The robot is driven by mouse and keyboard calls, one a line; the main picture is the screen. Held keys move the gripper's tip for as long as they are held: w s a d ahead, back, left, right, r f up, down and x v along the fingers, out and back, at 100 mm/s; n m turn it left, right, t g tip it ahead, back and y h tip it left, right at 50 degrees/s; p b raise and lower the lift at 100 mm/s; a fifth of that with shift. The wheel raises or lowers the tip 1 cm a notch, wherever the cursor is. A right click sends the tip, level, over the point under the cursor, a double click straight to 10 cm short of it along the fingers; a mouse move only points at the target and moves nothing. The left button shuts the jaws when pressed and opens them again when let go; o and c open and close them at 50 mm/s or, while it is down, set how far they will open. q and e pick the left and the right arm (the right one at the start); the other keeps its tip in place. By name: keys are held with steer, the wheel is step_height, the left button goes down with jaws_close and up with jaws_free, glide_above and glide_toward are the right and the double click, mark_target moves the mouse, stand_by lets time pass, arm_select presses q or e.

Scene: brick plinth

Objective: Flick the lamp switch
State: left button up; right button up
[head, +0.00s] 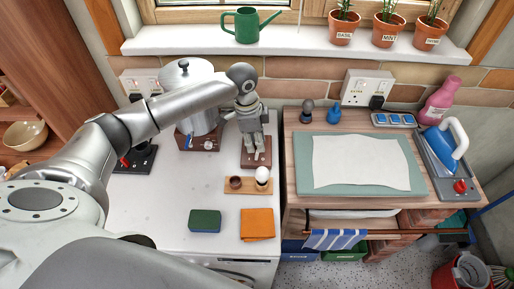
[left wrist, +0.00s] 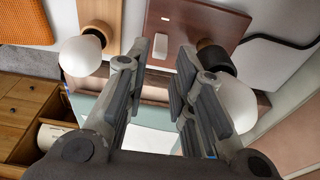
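The lamp's dark red base (head: 256,161) stands on the white counter in the head view, partly covered by my left gripper (head: 252,138). In the left wrist view the base (left wrist: 205,18) carries a white rocker switch (left wrist: 159,47) and a dark holder with a white bulb (left wrist: 236,102). The left gripper (left wrist: 162,55) is open and empty. Its fingertips are apart, with the switch showing between them; I cannot tell whether they touch it. In the head view the gripper hides much of the base, the switch and the bulb. My right gripper is not in view.
A wooden holder (head: 245,189) with a white rounded thing (head: 262,174) is close in front of the base. A steel pot (head: 188,78) stands behind to the left. A green sponge (head: 205,220) and orange cloth (head: 257,223) lie nearer. The counter's front left is clear.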

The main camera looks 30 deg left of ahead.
arm_select(q)
step_height(320, 180, up, 7)
steer(key=shift+s+a+r, duration=0.2)
steer(key=shift+s+a, duration=0.05)
steer(key=shift+a, duration=0.2)
stand_by(0.3)
